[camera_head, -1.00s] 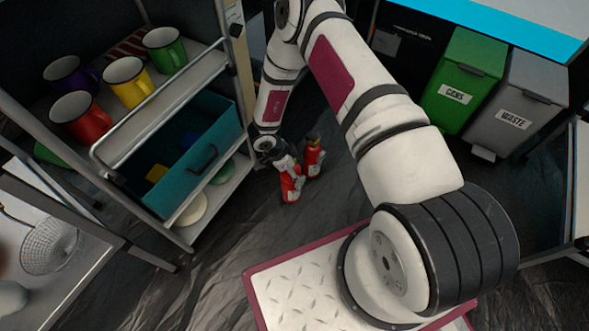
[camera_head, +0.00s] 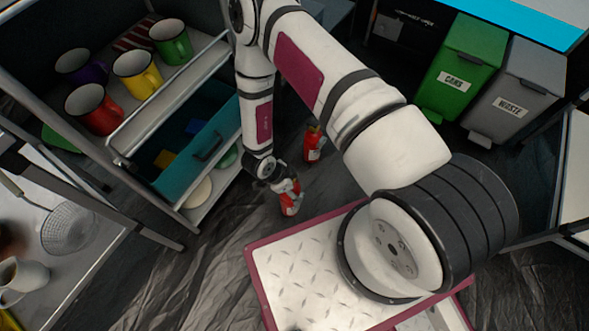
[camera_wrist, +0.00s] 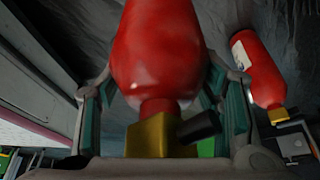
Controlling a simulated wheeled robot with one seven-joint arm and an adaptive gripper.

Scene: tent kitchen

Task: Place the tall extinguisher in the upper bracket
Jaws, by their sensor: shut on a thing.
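My gripper (camera_head: 284,184) is shut on a red extinguisher (camera_head: 290,205), low over the dark floor. In the wrist view this held extinguisher (camera_wrist: 158,50) lies between the two fingers, with its brass valve and black lever nearest the camera. A second red extinguisher (camera_head: 313,144) stands on the floor behind it, apart from my gripper. It also shows at the right of the wrist view (camera_wrist: 258,70). I cannot tell which of the two is taller. I cannot make out the upper bracket in either current view.
A shelf rack (camera_head: 122,140) with several mugs and a teal drawer (camera_head: 190,160) stands just left of my gripper. A green bin (camera_head: 460,70) and a grey bin (camera_head: 515,90) stand at the back right. A side table (camera_head: 85,265) is at the lower left.

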